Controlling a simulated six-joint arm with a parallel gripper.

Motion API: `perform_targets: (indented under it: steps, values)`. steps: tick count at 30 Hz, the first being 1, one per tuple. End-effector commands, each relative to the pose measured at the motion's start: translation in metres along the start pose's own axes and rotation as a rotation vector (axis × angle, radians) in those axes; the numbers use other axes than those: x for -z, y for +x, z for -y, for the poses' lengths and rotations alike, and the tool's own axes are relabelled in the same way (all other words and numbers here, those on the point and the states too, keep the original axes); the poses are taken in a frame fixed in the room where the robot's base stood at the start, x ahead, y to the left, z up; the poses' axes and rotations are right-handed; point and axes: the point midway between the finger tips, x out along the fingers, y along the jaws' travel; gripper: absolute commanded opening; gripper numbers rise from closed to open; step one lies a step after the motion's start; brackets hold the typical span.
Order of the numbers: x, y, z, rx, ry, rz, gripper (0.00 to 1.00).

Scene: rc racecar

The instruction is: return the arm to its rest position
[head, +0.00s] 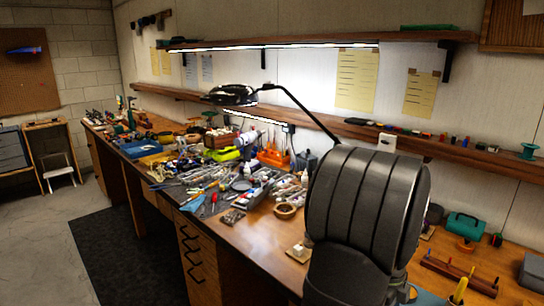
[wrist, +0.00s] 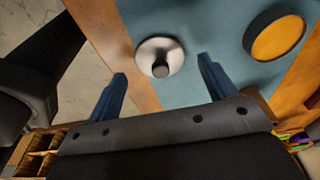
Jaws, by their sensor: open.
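My gripper (wrist: 162,82) shows in the wrist view with two blue fingers spread wide apart and nothing between them. It is open. Beyond the fingertips, a round silver disc (wrist: 151,47) with a dark centre post lies on a blue-grey mat (wrist: 205,28). In the head view a large dark ribbed part of my arm fills the right middle and hides part of the bench; the gripper itself is not visible there.
A long wooden bench (head: 238,226) runs along the wall, crowded with tools and small parts. A black desk lamp (head: 230,95) arches over it. Shelves (head: 440,146) line the wall above. A round orange-topped dark container (wrist: 277,37) stands right of the disc. Open floor (head: 40,240) lies left.

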Motion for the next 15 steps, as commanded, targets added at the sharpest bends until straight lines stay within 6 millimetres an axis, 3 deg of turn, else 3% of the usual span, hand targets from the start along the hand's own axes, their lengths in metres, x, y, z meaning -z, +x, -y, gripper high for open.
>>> perform_targets:
  steps: [3,9,15]
  values:
    - [0.000,0.021,-0.001,-0.002,0.000,-0.001,0.78]
    - [0.006,-0.026,0.001,0.006,0.001,0.001,0.78]
    - [0.043,-0.041,-0.014,0.003,0.005,0.000,0.78]
